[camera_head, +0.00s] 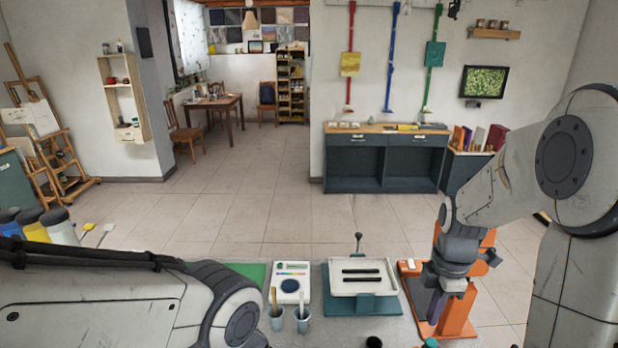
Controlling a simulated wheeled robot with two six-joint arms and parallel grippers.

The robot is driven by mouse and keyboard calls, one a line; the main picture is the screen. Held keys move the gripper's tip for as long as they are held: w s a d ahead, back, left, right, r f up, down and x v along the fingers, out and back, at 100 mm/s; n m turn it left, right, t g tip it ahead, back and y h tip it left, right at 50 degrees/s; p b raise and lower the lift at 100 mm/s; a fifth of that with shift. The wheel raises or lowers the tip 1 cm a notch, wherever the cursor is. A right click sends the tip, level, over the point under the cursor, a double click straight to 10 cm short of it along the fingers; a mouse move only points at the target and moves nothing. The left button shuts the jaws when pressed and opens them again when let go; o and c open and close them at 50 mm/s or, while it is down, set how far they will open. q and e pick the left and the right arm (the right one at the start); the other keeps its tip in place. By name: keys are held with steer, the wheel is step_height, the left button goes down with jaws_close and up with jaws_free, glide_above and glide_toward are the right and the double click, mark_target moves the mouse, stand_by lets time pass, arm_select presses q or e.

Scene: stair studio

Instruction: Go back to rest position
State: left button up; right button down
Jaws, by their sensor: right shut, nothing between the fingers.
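My right arm comes in from the right edge and bends down over the table. My right gripper (437,300) points down in front of an orange stand (462,312) at the table's right side. Its fingers are shut with nothing between them. Whether it touches the stand cannot be told. My left arm crosses the lower left of the view, and its gripper is out of view.
Bottles (60,226) stand at left. Open tiled floor (240,212) lies beyond.

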steer(key=s+a+f+m+b, duration=0.2)
steer(key=s+a+b, duration=0.15)
steer(key=a, duration=0.45)
steer(key=s+a+f+m+b, duration=0.2)
steer(key=s+a+m+b, duration=0.15)
steer(key=a, duration=0.45)
steer(key=s+a+f+m+b, duration=0.1)
steer(key=s+a+m, duration=0.1)
steer(key=s, duration=0.3)
steer(key=s+a+f+m+y+b, duration=0.1)
steer(key=s+a+f+m+b, duration=0.1)
steer(key=s+a, duration=0.2)
steer(key=shift+s, duration=1.15)
